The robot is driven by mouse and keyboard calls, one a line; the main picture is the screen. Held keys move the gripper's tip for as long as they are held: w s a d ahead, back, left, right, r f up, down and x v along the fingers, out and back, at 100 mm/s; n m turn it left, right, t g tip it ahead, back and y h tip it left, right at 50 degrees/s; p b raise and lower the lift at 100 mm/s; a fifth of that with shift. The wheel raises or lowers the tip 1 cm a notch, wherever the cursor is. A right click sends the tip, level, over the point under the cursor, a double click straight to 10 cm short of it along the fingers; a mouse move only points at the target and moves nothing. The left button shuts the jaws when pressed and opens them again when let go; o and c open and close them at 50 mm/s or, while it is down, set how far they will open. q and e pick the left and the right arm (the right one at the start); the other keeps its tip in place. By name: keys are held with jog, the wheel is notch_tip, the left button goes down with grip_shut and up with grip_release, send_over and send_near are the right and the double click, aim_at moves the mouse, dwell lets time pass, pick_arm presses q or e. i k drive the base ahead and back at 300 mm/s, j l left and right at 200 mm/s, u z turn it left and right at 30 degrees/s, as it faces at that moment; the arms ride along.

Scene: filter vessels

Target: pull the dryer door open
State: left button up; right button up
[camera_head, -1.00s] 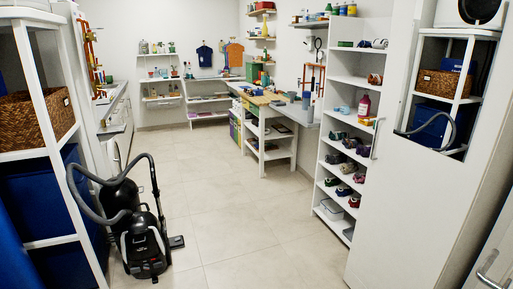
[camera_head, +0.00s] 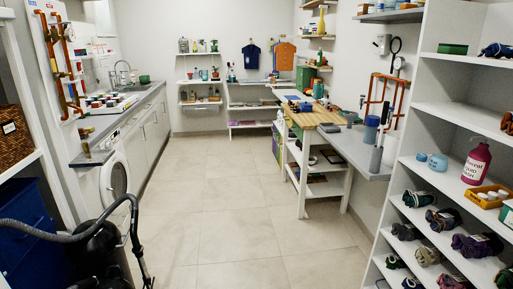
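A white front-loading machine with a round door (camera_head: 116,180) stands under the left counter, at the left of the view. I cannot tell whether it is the dryer or a washer. Its door looks closed and is seen at a steep angle. The vacuum hose passes in front of its lower part. Neither of my grippers shows in this view.
A black vacuum cleaner (camera_head: 96,254) with a grey hose stands at lower left, close to the machine. A white shelf (camera_head: 452,98) with gloves and bottles is at right. A workbench (camera_head: 318,118) stands beyond it. The floor (camera_head: 215,222) between is clear.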

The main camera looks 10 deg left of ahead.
aim_at(111, 182)
jog(key=i+j+u, duration=0.1)
jog(key=i, duration=1.05)
jog(key=i+j+u, duration=0.1)
jog(key=i, duration=1)
jog(key=i+j+u, duration=0.1)
jog(key=i+u, duration=0.3)
jog(key=i, duration=0.2)
jog(key=i+l+u, duration=0.1)
jog(key=i+u, duration=0.3)
jog(key=i, duration=0.15)
jog(key=i+l+u, duration=0.25)
jog(key=i+u, duration=0.15)
jog(key=i, duration=0.15)
